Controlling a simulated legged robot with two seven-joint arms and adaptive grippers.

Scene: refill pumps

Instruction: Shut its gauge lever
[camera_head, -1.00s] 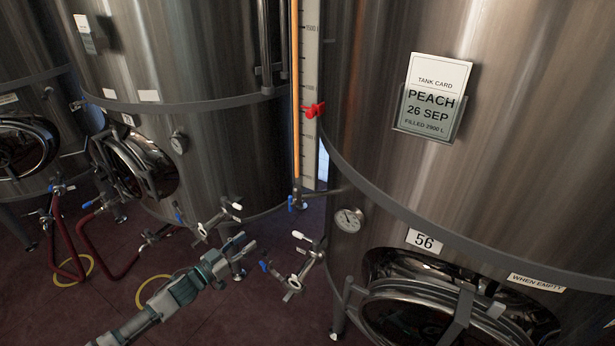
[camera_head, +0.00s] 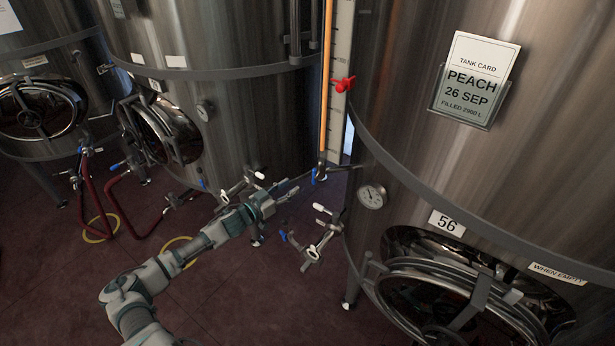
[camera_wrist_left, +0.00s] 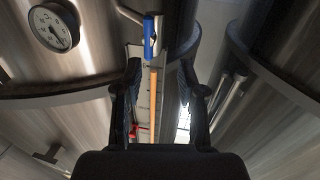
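The gauge lever (camera_head: 314,176) is a small blue handle on the valve at the foot of the orange sight gauge (camera_head: 327,90), beside tank 56. In the left wrist view the blue lever (camera_wrist_left: 149,36) shows large, about in line with the orange tube (camera_wrist_left: 153,95). My left gripper (camera_head: 290,188) is just left of and slightly below the lever in the head view. In the wrist view my left gripper (camera_wrist_left: 160,68) has its two dark fingers apart, with nothing held; the lever lies beyond the fingertips. My right gripper is not in view.
A red marker (camera_head: 345,85) sits on the gauge scale. A dial (camera_head: 371,196) and the tank wall (camera_head: 420,150) stand right of the gauge. Valves with white and blue handles (camera_head: 322,235) are below. Another tank (camera_head: 240,120) stands behind; red hoses (camera_head: 88,190) lie left.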

